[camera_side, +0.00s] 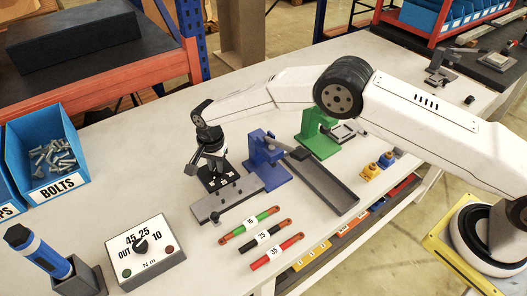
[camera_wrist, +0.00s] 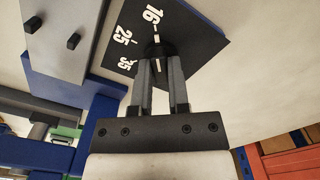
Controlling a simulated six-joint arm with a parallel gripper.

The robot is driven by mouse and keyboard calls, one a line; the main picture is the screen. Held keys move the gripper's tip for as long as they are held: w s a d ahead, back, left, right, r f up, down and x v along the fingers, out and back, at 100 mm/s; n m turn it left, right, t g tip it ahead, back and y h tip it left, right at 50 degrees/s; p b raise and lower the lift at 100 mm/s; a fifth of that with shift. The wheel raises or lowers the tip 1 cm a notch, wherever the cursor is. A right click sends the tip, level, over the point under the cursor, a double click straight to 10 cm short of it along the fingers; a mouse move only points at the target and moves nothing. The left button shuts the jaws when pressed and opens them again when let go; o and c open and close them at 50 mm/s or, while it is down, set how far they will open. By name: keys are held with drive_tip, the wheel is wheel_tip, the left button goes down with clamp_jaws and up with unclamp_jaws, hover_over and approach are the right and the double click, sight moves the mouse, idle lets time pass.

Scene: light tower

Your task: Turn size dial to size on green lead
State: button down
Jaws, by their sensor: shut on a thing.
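The size dial's black plate (camera_wrist: 200,35) carries the numbers 16, 25 and 35 in the wrist view. My gripper (camera_wrist: 159,62) is shut on the dial's dark knob (camera_wrist: 155,48), and its fingers hide part of it. A white line stands between the knob and 16; I cannot tell whether it is the pointer or a printed tick. In the side view my gripper (camera_side: 214,166) reaches down to the dial plate (camera_side: 228,180).
A black lead (camera_side: 258,240) marked 25 and a red lead (camera_side: 290,244) marked 35 lie beside it. A blue press (camera_side: 268,165) and a green press (camera_side: 316,135) stand right of the dial. A torque dial box (camera_side: 150,262) and a blue-handled tool (camera_side: 38,250) stand front left.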

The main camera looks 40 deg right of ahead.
drive_tip(key=c, duration=0.6)
unclamp_jaws()
drive_tip(key=shift+r, duration=0.1)
drive_tip(key=shift+r, duration=3.85)
